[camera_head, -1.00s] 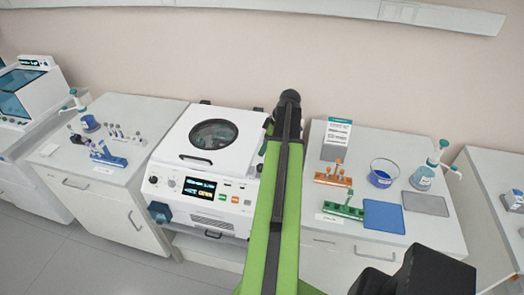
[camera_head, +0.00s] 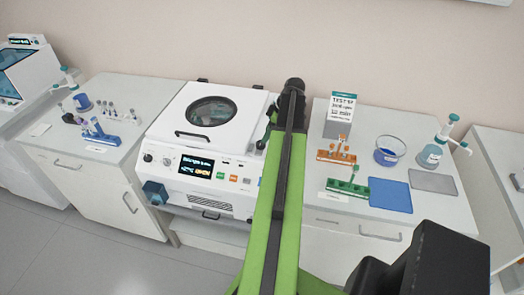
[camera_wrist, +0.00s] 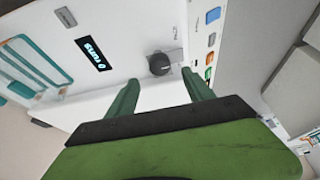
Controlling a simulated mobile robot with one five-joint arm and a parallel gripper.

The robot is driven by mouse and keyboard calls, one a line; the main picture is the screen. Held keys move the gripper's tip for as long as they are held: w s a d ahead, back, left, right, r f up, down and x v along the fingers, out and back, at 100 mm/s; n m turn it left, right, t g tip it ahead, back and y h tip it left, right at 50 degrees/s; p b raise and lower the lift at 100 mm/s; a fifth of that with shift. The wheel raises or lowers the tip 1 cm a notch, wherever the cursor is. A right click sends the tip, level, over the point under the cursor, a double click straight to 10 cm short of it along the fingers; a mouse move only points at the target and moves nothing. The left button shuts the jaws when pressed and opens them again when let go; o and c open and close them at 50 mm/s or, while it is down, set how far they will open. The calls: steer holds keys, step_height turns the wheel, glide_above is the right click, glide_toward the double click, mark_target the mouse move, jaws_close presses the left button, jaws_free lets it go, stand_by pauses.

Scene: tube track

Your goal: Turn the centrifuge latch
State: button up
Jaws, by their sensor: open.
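The white centrifuge (camera_head: 235,108) stands left of my green arm in the head view. Its lid, with a round dark window (camera_head: 211,111), is down. My gripper (camera_wrist: 160,80) is open, with one dark green finger on each side of the picture's middle in the wrist view. A round black knob on a small grey plate, seemingly the latch (camera_wrist: 159,63), lies just beyond and between the fingertips. I see no contact.
In the wrist view, coloured buttons (camera_wrist: 211,40) lie right of the knob and a small lit display (camera_wrist: 93,52) lies left. In the head view, a bench with tube racks (camera_head: 347,188), a blue mat (camera_head: 389,197) and a beaker (camera_head: 388,153) stands right of my arm.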

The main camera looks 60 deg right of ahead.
mark_target(260, 149)
steer(key=b+x, duration=0.4)
steer(key=x, duration=0.2)
steer(key=shift+w+f+b, duration=0.15)
steer(key=shift+f+b, duration=0.15)
steer(key=shift+f, duration=0.05)
steer(key=shift+r, duration=0.1)
jaws_close()
